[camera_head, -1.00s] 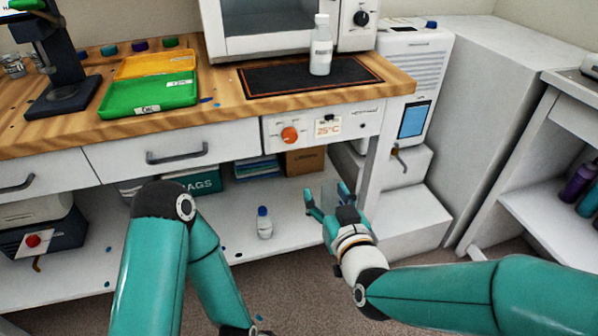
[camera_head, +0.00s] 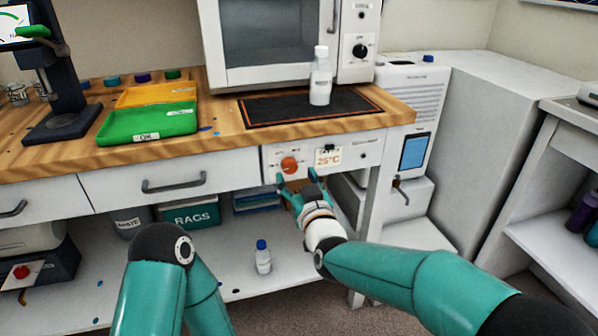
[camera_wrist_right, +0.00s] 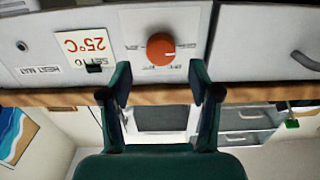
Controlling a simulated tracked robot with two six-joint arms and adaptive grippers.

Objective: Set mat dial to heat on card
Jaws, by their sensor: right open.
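The orange mat dial (camera_head: 289,165) is on the white panel under the bench top; it also shows in the right wrist view (camera_wrist_right: 160,49). The card (camera_head: 328,157) beside it reads 25°C, and in the wrist view the card (camera_wrist_right: 86,45) reads "SET TO 25°C". The black heat mat (camera_head: 300,107) with an orange border lies on the bench. My right gripper (camera_head: 296,178) is open and empty, just below the dial; in the wrist view its fingers (camera_wrist_right: 160,90) are apart, with the dial seen between and beyond them. My left gripper is out of view.
A clear bottle (camera_head: 320,78) with a white cap stands on the mat, before a white oven (camera_head: 275,45). Green (camera_head: 150,122) and yellow trays lie to the left. A drawer handle (camera_head: 174,182) sticks out left of the panel. A small bottle (camera_head: 263,258) stands on the lower shelf.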

